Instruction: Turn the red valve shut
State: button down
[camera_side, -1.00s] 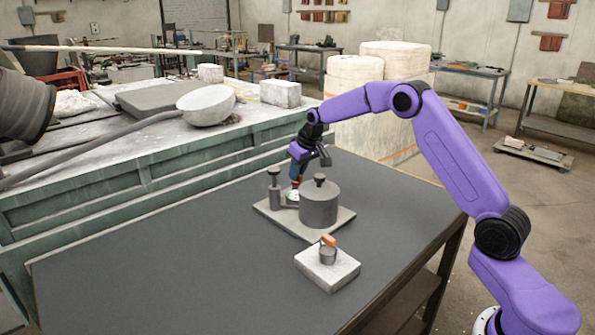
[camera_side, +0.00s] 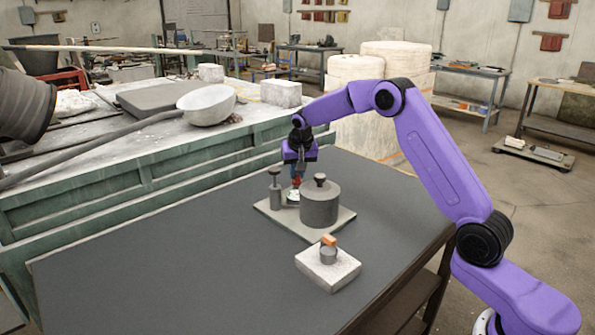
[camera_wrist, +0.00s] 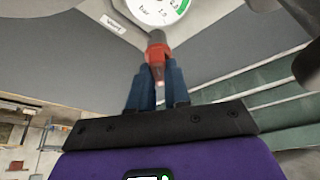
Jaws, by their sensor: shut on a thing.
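The red valve (camera_wrist: 156,54) shows in the wrist view as a red handle on a grey stem, just below a white round gauge (camera_wrist: 158,8). My gripper (camera_wrist: 158,74) has its two blue fingers on either side of the red handle, shut on it. In the side view my gripper (camera_side: 296,182) reaches down behind the grey cylinder (camera_side: 320,206) on the base plate (camera_side: 292,222). There the valve is small and mostly hidden by the fingers.
A thin grey post (camera_side: 275,192) with a knob stands left of the gripper. A pale block (camera_side: 327,270) with a small orange-topped cup (camera_side: 328,253) sits in front. The dark table (camera_side: 160,260) is clear at the left.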

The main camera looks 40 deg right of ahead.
jog(key=m+h, duration=0.1)
jog(key=m, duration=0.1)
jog(key=m+g, duration=0.1)
jog(key=m, duration=0.2)
jog(key=shift+w+a+m+g+h, duration=0.2)
jog(key=shift+m+g+h, duration=0.1)
jog(key=shift+h, duration=0.1)
jog(key=m+g, duration=0.2)
jog(key=m, duration=0.3)
jog(key=shift+m, duration=0.4)
jog(key=c, duration=1.1)
grip_release()
jog(key=shift+r, duration=0.1)
jog(key=shift+v, duration=3.7)
jog(key=shift+w+a, duration=0.15)
jog(key=shift+a, duration=0.05)
